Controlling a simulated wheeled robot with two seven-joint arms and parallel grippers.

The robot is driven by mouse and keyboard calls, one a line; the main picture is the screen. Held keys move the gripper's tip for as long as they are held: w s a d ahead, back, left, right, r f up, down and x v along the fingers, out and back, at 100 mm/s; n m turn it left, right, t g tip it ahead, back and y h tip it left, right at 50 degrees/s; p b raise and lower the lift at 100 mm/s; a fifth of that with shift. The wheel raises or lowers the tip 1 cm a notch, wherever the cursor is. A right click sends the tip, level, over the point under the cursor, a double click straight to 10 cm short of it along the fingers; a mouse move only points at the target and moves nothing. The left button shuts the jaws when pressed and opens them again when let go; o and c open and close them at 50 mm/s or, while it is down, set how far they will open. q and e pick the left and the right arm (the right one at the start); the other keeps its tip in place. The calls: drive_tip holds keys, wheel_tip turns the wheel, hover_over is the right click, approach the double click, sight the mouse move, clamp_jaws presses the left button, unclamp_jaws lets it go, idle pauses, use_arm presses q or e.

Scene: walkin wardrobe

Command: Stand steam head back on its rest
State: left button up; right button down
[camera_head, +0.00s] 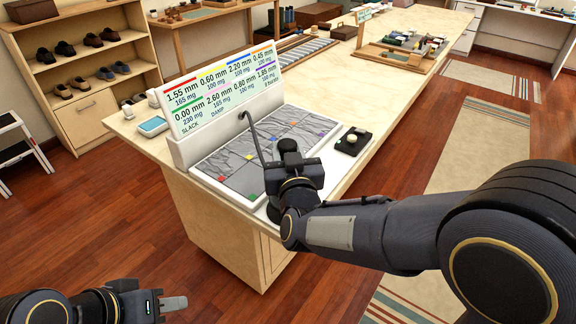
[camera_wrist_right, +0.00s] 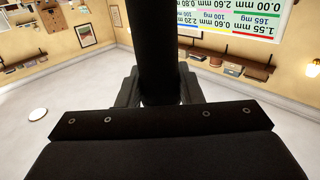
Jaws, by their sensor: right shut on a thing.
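My right gripper (camera_head: 290,168) is shut on a black cylindrical piece, which I take for the steam head (camera_head: 288,146). It stands roughly upright above the near right edge of the pressing board (camera_head: 192,166). In the right wrist view the black cylinder (camera_wrist_right: 158,45) rises from between the jaws. A thin dark rod with a hooked top (camera_head: 253,138) stands just left of the gripper; I cannot tell whether it joins the steam head. A small black block with a pale round piece (camera_head: 353,141) lies right of the board; it may be the rest. My left gripper (camera_head: 173,303) is low at the left, away from the counter, its opening unclear.
A sign with mm and mg figures (camera_head: 222,88) stands behind the board, which bears grey wrinkled cloth and coloured squares. A blue-screened device (camera_head: 153,126) sits on the counter's left. A wooden tray (camera_head: 395,58) stands farther back. The counter's right strip is mostly clear.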

drive_tip(key=f, duration=0.1)
drive_tip(key=w+f, duration=0.1)
drive_tip(key=shift+d+f+b, duration=0.1)
drive_tip(key=shift+f+b, duration=0.25)
drive_tip(key=shift+s+f, duration=0.1)
drive_tip(key=shift+f, duration=0.45)
drive_tip(key=shift+f+b, duration=0.25)
drive_tip(key=shift+b, duration=0.1)
drive_tip(key=c, duration=1)
unclamp_jaws()
drive_tip(key=shift+r, duration=0.2)
drive_tip(key=s+d, duration=0.2)
drive_tip(key=s, duration=1)
